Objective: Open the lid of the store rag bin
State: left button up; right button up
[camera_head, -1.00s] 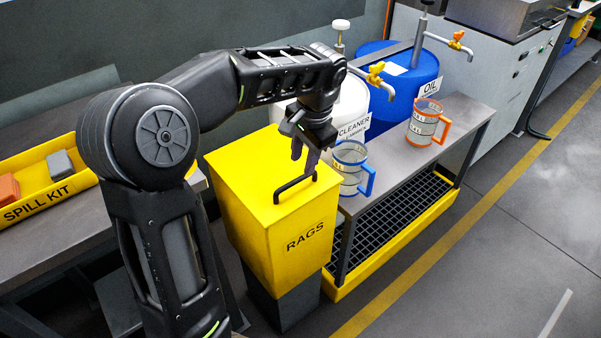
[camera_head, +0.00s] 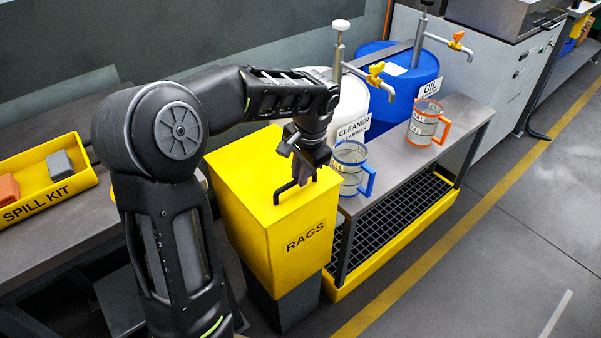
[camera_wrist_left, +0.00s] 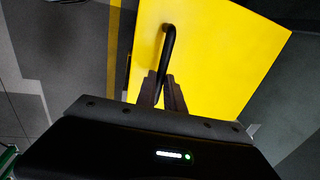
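The rag bin (camera_head: 290,243) is a yellow box marked RAGS, on a dark base. Its flat yellow lid (camera_head: 245,178) is down, with a black bar handle (camera_head: 283,190) on top. The lid (camera_wrist_left: 225,50) and the handle (camera_wrist_left: 169,45) also show in the left wrist view. My left gripper (camera_head: 304,174) is low over the lid, at the far part of the handle. In the wrist view its dark fingers (camera_wrist_left: 162,92) lie close on either side of the bar. Whether they grip it is unclear. My right gripper is not in view.
A metal bench (camera_head: 393,172) right of the bin holds a blue-handled jug (camera_head: 350,160) close to my gripper and an orange-handled jug (camera_head: 424,122). White and blue drums with taps stand behind. A yellow spill kit tray (camera_head: 40,198) is at the left.

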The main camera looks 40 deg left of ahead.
pick_arm(q)
grip_shut()
jog(key=shift+r, duration=0.1)
dwell(0.9)
